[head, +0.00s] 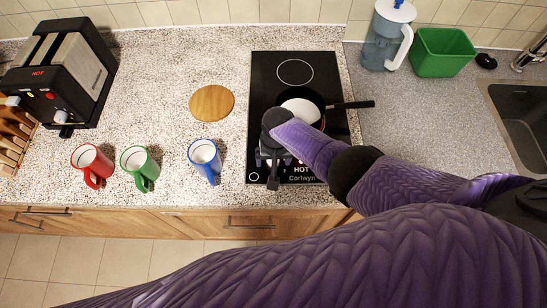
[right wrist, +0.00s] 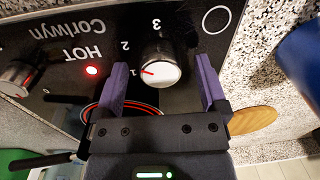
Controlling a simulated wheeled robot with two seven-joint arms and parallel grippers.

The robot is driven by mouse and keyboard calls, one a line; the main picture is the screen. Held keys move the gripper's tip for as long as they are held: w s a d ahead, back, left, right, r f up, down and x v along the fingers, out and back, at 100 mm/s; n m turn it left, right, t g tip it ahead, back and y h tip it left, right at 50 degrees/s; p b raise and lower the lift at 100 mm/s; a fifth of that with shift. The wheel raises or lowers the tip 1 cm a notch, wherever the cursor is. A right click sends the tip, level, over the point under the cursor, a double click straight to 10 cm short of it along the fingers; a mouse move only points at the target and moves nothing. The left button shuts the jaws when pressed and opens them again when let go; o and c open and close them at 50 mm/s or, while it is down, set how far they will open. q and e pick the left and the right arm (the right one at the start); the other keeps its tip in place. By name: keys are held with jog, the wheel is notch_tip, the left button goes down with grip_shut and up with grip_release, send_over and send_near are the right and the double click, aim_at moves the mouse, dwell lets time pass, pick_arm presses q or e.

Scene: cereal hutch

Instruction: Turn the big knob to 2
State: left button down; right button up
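In the right wrist view, a knob (right wrist: 158,68) with a pale face sits on the black hob panel, with 1, 2 and 3 printed beside it. Its red mark points at the 1. My right gripper (right wrist: 163,92) has its two purple fingers spread on either side of this knob, with visible gaps to it. A second knob (right wrist: 16,76) is partly cut off at the left edge. In the head view my right gripper (head: 272,165) is over the front of the hob (head: 262,85) and hides the knobs. My left gripper is not in view.
A black pan (head: 318,98) stands on the hob, its handle to the right. A red light (right wrist: 92,71) glows by HOT, and a red ring (right wrist: 100,106) shows. Blue (head: 204,155), green (head: 138,163) and red (head: 91,160) mugs stand left. A wooden disc (head: 212,103) lies nearby.

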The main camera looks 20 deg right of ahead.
jog(key=r+p, duration=0.2)
jog(key=r, duration=0.1)
jog(key=r+p, duration=0.2)
jog(key=r, duration=0.1)
jog(key=r+p, duration=0.2)
jog(key=r, duration=0.1)
jog(key=shift+s+d, duration=0.1)
jog(key=shift+d, duration=0.15)
jog(key=shift+r, duration=0.45)
